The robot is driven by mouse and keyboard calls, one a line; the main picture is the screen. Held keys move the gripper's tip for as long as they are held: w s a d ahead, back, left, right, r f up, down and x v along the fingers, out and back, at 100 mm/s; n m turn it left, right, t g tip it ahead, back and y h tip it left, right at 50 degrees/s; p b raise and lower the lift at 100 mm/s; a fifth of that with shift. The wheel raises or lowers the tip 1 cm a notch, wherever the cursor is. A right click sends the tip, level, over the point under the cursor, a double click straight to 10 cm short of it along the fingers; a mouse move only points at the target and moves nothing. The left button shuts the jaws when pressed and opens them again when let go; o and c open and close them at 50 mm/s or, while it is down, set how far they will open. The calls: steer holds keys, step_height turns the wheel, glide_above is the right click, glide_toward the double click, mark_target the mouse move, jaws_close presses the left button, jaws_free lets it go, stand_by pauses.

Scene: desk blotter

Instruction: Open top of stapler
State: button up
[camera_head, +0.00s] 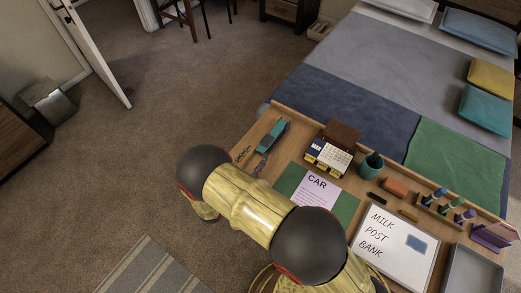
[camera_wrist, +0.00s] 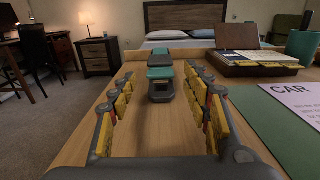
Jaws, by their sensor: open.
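The teal and grey stapler (camera_head: 271,135) lies near the left end of the wooden desk. In the wrist view the stapler (camera_wrist: 161,73) is seen end-on, straight ahead. My gripper (camera_head: 253,159) is low over the desk at the stapler's near end. It also shows in the wrist view (camera_wrist: 159,82), its two yellow-padded fingers spread wide with nothing gripped. The stapler's near end appears between the fingertip lines, with a gap on both sides. I cannot tell whether the fingers overlap it in depth, or whether its top is raised.
A desk organizer (camera_head: 331,150) with a white calendar and a teal cup (camera_head: 371,164) stand right of the stapler. A green blotter (camera_head: 345,207) holds a CAR sheet (camera_head: 316,188). A whiteboard (camera_head: 394,246) lies further right. The bed (camera_head: 350,100) is behind the desk. Wood left of the stapler is bare.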

mark_target(261, 149)
steer(key=shift+x, duration=2)
steer(key=c, duration=1.2)
jaws_close()
